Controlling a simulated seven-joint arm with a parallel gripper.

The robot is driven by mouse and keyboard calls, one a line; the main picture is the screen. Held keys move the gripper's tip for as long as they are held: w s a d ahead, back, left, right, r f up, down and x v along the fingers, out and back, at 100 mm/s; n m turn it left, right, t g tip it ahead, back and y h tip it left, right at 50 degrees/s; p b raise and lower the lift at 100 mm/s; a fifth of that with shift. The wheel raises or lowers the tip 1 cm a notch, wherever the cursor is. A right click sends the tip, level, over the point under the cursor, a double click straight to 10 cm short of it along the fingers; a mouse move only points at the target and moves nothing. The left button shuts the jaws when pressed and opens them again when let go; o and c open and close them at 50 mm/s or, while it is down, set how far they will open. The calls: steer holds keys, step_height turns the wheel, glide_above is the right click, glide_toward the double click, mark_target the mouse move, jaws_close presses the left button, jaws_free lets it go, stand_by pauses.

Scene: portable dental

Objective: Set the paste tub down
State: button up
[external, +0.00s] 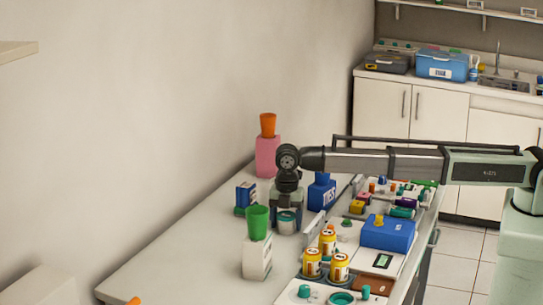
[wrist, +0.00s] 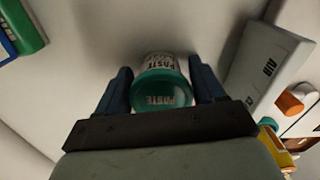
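The paste tub (wrist: 162,88) is white with a teal lid and the word PASTE on it. It sits between the two dark fingers of my gripper (wrist: 161,92), which press close against it on both sides. In the external view the tub (external: 287,222) shows below my gripper (external: 286,208), over the pale table (external: 190,250) and upright. Whether its base touches the table or hangs just above it I cannot tell.
A green cup (external: 257,222) on a white box (external: 257,258) stands in front.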

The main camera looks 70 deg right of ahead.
mark_target(286, 214)
steer(key=o, duration=0.4)
step_height(286, 214, up, 12)
steer(key=shift+r, duration=0.15)
stand_by(0.5)
